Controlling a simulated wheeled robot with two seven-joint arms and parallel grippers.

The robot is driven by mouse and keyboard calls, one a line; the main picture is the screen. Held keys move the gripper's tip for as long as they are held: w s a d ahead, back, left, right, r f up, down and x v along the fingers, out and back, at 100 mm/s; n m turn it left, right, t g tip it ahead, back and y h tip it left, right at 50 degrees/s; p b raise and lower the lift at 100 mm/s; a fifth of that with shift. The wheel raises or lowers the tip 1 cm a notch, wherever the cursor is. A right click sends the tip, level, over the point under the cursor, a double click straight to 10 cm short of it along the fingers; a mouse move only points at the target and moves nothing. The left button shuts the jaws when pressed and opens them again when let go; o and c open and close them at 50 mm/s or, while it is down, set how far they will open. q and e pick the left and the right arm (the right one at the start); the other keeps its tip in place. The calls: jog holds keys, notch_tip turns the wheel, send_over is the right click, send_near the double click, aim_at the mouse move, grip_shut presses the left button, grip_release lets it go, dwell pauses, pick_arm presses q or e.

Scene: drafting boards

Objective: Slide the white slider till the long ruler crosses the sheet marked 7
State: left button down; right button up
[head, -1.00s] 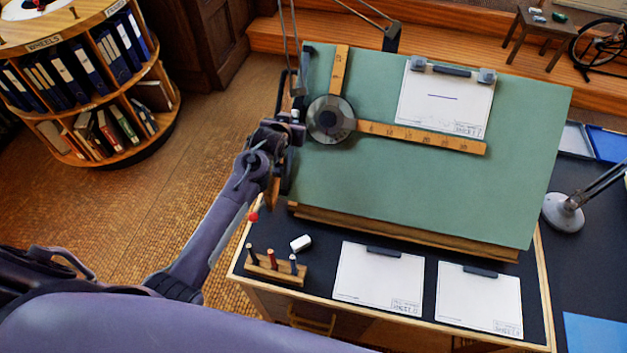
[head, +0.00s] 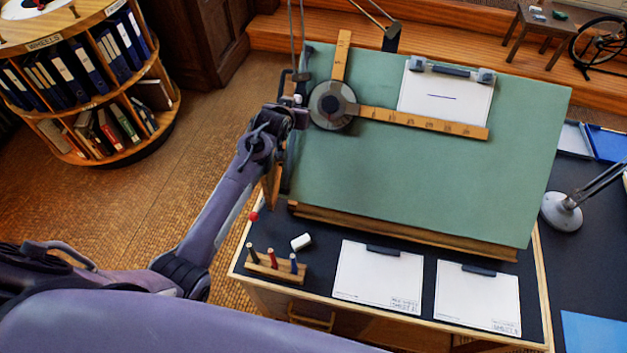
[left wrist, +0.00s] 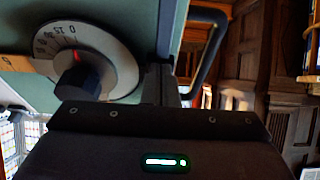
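The green drafting board (head: 420,185) carries a drafting head with a round dial (head: 333,106). The long ruler (head: 425,122) runs right from it and lies across the bottom edge of the pinned sheet (head: 445,95), covering its label. The short ruler (head: 341,58) points up. A small white part (head: 298,99), which looks like the white slider, is at the board's left edge. My left gripper (head: 299,113) is right at it; its fingers are hidden, so its grip cannot be told. The left wrist view shows the dial (left wrist: 95,58) close up. My right gripper is not in view.
Two clipped sheets (head: 378,274) (head: 478,296) lie on the dark desk below the board, labels too small to read. A pencil block (head: 275,268) and eraser (head: 301,242) are beside them. A lamp (head: 562,211) stands right. A round bookshelf (head: 85,90) is left.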

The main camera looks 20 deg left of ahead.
pick_arm(q)
jog(key=shift+w+r, duration=0.8)
dwell(1.2)
jog(key=shift+f+p, duration=0.1)
jog(key=shift+p, duration=0.2)
jog(key=shift+s+f, duration=0.35)
jog(key=shift+f, duration=0.1)
jog(key=s+r+p, duration=0.3)
jog(key=s+r, duration=0.2)
jog(key=shift+p, duration=0.4)
jog(key=shift+d+f, duration=0.1)
dwell(0.3)
